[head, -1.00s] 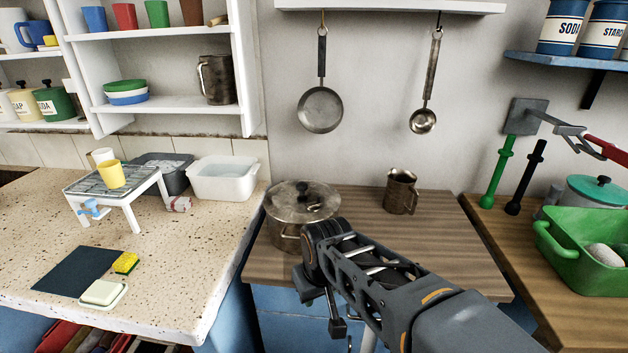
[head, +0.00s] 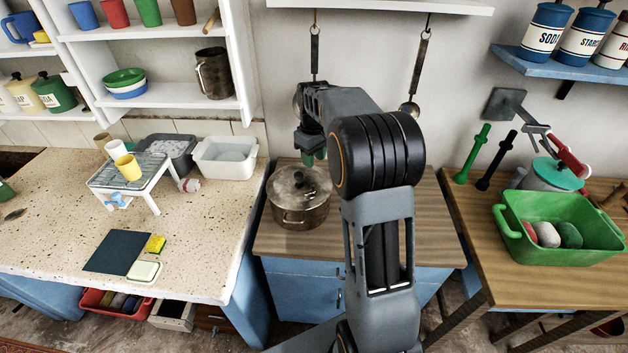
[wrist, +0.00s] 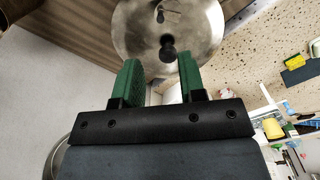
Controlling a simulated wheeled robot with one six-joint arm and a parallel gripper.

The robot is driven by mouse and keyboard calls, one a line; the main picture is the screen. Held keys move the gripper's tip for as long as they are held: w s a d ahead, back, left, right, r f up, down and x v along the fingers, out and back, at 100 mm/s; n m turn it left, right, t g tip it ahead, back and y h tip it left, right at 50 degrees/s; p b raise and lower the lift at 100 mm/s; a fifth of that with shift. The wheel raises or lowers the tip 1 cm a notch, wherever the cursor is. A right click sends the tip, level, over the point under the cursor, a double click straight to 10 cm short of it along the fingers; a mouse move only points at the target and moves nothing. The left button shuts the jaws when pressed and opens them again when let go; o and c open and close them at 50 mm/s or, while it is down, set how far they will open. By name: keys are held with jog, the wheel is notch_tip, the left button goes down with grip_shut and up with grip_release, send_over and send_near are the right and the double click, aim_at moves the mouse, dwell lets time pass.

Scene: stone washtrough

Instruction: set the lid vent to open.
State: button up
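A metal pot (head: 300,212) stands on the wooden top left of my arm, with a shiny lid (head: 287,189) on it. In the wrist view the lid (wrist: 203,28) fills the top middle, its dark knob (wrist: 167,51) showing between my fingers. A small dark vent piece (wrist: 160,14) sits on the lid beyond the knob; its setting is too small to read. My gripper (wrist: 158,70) is open and empty, its green fingers apart. In the head view my gripper (head: 313,157) is behind and above the pot, partly hidden by my arm.
A speckled counter (head: 200,240) with a rack (head: 130,172) and white basin (head: 225,160) lies left. A green tub (head: 560,245) stands on the right table. A pan and ladle hang on the wall behind my arm.

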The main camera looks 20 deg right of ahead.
aim_at(314, 186)
notch_tip(314, 186, down, 11)
jog(key=shift+r+p, duration=0.1)
jog(key=shift+p, duration=0.45)
grip_shut()
